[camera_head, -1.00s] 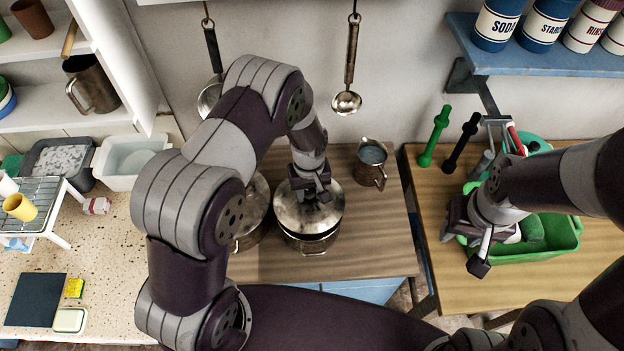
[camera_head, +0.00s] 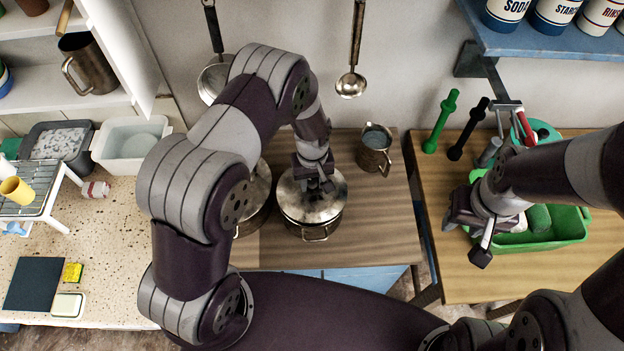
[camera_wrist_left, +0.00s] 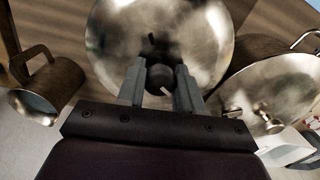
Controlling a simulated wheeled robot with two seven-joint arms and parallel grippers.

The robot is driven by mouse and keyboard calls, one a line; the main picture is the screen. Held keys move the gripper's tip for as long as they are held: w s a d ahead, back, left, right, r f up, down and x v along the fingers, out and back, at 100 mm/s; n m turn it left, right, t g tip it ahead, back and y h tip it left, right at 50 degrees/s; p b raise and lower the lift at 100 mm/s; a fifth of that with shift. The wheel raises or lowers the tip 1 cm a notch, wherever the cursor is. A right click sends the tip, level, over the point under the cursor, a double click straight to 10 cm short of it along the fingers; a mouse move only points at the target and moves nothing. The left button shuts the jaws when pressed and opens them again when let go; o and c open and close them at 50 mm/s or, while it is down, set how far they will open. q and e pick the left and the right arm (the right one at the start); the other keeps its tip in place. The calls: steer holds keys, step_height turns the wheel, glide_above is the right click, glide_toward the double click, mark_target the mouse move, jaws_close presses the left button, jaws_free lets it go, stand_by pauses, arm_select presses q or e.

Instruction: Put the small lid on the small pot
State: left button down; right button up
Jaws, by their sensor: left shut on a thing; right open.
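The small lid (camera_head: 298,207), a round steel disc, sits level over the small pot (camera_head: 318,229) on the wooden counter. It covers the pot's mouth; the lid's edge looks at or very near the rim, and I cannot tell whether it is fully seated. My left gripper (camera_head: 318,186) is shut on the lid's dark knob, which also shows between the fingers in the left wrist view (camera_wrist_left: 159,76). My right gripper (camera_head: 467,238) is open and empty at the left side of the green tub.
Another lidded pot (camera_head: 257,196) stands close on the left, partly hidden by my left arm; its lid (camera_wrist_left: 258,92) shows in the wrist view. A steel jug (camera_head: 373,152) stands to the right. A ladle (camera_head: 351,84) hangs behind. A green tub (camera_head: 572,226) sits on the right table.

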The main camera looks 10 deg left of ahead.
arm_select(q)
steer(key=shift+s+r, duration=0.15)
steer(key=shift+s, duration=0.05)
steer(key=shift+w, duration=0.15)
stand_by(0.5)
steer(key=shift+f+b, duration=0.5)
steer(key=shift+f, duration=0.2)
steer(key=shift+f, duration=0.1)
stand_by(0.9)
stand_by(0.4)
steer(key=shift+c, duration=0.8)
jaws_free()
